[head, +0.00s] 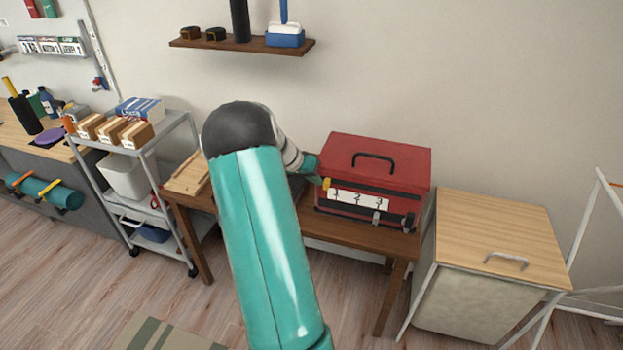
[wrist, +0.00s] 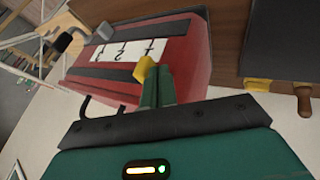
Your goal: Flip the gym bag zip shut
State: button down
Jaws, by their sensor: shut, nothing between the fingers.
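A red box-shaped bag (head: 390,160) with a black top handle sits on the brown bench, and I take it to be the gym bag. Its front has dark strips and a white label (head: 358,199) marked 1, 2, 3. Small grey and dark fittings (head: 376,218) show at the lower right of that front; I cannot tell which is the zip pull. My gripper (head: 326,184) is shut and empty at the left end of the label, near the 1.
The brown bench (head: 345,235) holds the bag and a dark case (wrist: 290,45), mostly hidden behind my arm in the head view. A wood-topped bin (head: 500,230) stands close at right. A grey trolley (head: 165,130) stands left. A shelf (head: 240,45) hangs above.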

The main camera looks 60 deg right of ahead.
jog(key=s+d, duration=0.2)
jog(key=s, duration=1.1)
jog(key=s+d, duration=0.2)
jog(key=s, duration=1.1)
jog(key=shift+s, duration=0.2)
jog(key=w+a+r, duration=0.5)
jog(key=w+r, duration=0.3)
jog(key=shift+w, duration=0.15)
